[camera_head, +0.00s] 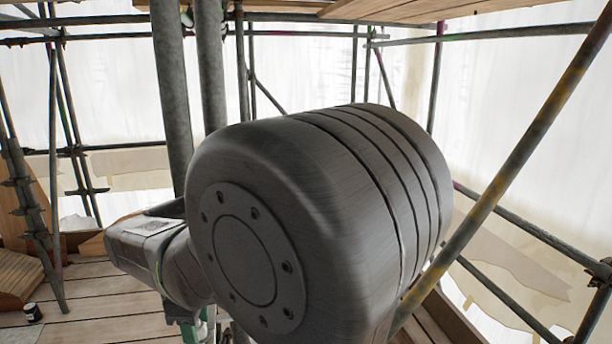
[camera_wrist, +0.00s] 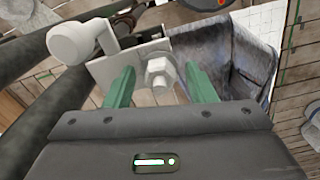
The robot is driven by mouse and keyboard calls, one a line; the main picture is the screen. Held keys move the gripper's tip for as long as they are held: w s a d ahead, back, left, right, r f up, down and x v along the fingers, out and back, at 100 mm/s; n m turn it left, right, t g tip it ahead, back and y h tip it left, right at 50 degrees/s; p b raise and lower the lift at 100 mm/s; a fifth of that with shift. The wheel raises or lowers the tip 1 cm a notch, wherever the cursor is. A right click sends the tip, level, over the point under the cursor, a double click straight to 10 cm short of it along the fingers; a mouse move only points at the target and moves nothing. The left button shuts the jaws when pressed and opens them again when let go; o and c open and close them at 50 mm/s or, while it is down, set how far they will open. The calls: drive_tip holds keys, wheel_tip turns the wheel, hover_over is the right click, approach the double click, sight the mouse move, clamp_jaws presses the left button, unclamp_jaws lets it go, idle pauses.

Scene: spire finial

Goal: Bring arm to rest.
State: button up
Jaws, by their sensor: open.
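In the head view, a thick grey joint of my arm (camera_head: 300,220) fills the middle and hides much behind it. My gripper (camera_wrist: 160,70) shows in the wrist view with its two green fingers apart. A pale plate with a hex bolt (camera_wrist: 160,76) lies beyond and between the fingertips. I cannot tell whether the fingers touch it. A white rounded knob (camera_wrist: 72,42) stands at the plate's left. Nothing is visibly clamped between the fingers. Bits of green show low behind my arm in the head view, but the gripper is mostly hidden there.
Scaffold tubes surround me; two thick upright pipes (camera_head: 174,95) stand close behind my arm, and a diagonal tube (camera_head: 520,150) crosses at the right. Wooden boards (camera_head: 95,295) form the floor. A small dark pot (camera_head: 33,312) stands at lower left. A dark open container (camera_wrist: 225,60) is beside the plate.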

drive_tip(key=m, duration=1.2)
idle(0.3)
drive_tip(key=shift+d, duration=0.15)
idle(0.4)
